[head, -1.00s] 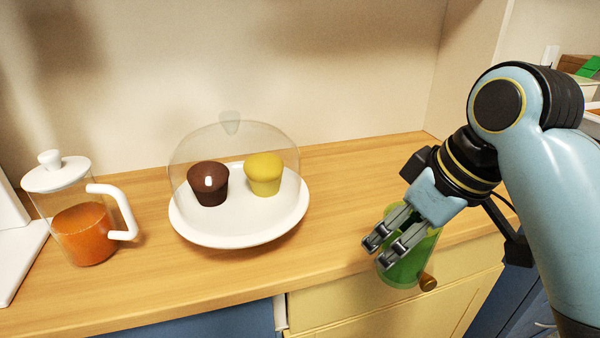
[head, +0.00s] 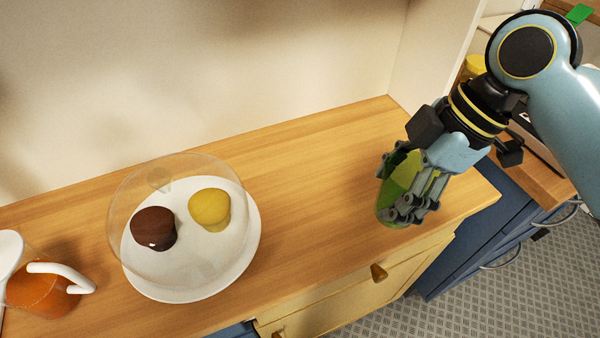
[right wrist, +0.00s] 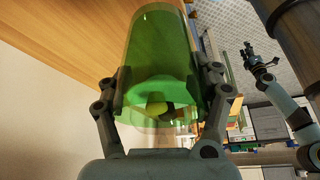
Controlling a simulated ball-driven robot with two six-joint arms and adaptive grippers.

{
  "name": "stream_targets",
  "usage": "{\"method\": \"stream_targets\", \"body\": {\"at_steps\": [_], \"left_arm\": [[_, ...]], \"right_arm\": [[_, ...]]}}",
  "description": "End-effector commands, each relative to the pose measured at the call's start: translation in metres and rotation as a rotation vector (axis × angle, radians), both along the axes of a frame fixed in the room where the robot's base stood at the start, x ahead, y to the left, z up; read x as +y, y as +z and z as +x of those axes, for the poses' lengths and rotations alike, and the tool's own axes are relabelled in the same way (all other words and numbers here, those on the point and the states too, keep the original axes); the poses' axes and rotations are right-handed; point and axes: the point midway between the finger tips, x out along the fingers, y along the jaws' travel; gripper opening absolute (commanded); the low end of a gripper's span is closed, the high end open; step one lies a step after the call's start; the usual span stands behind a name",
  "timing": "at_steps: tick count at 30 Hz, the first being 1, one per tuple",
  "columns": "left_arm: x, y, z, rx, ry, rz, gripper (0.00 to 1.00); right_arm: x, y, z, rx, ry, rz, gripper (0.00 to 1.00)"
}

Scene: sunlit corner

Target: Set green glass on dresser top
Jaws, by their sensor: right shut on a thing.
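My right gripper (head: 412,200) is shut on the green glass (head: 392,182), a see-through tumbler, over the right end of the wooden dresser top (head: 320,160). In the head view the fingers cover the glass's right side. Whether its base touches the wood I cannot tell. In the right wrist view the green glass (right wrist: 160,62) sits between both fingers of the right gripper (right wrist: 165,95). My left gripper (right wrist: 262,56) shows small at the right of the right wrist view, too small to tell its jaws. It is outside the head view.
A white plate (head: 185,288) under a clear dome holds a brown muffin (head: 153,228) and a yellow muffin (head: 209,209). A pitcher of orange drink (head: 40,290) stands at the left. The wood between plate and glass is clear. A yellow drawer (head: 345,298) is below the front edge.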

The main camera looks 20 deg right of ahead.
Motion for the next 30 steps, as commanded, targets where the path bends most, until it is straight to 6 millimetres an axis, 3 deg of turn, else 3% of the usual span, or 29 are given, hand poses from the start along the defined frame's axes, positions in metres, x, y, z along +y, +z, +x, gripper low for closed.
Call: {"method": "stream_targets", "body": {"at_steps": [5, 12, 18, 23, 30], "left_arm": [[-0.001, 0.001, 0.005, -0.007, 0.0, -0.001, 0.4], [-0.003, 0.007, 0.015, -0.023, 0.0, -0.004, 0.4], [-0.005, 0.008, 0.015, -0.023, 0.001, -0.006, 0.4], [-0.006, 0.008, 0.015, -0.022, 0.001, -0.007, 0.4], [-0.005, 0.013, 0.013, -0.019, 0.001, -0.007, 0.4]], "right_arm": [[-0.003, -0.009, 0.014, 0.001, -0.004, 0.0, 0.23], [-0.017, -0.042, 0.072, 0.001, -0.006, 0.001, 0.23], [-0.026, -0.065, 0.106, 0.001, -0.005, 0.0, 0.23], [-0.028, -0.074, 0.114, 0.002, -0.005, 0.0, 0.23], [-0.028, -0.107, 0.113, 0.003, -0.004, 0.001, 0.23]]}}
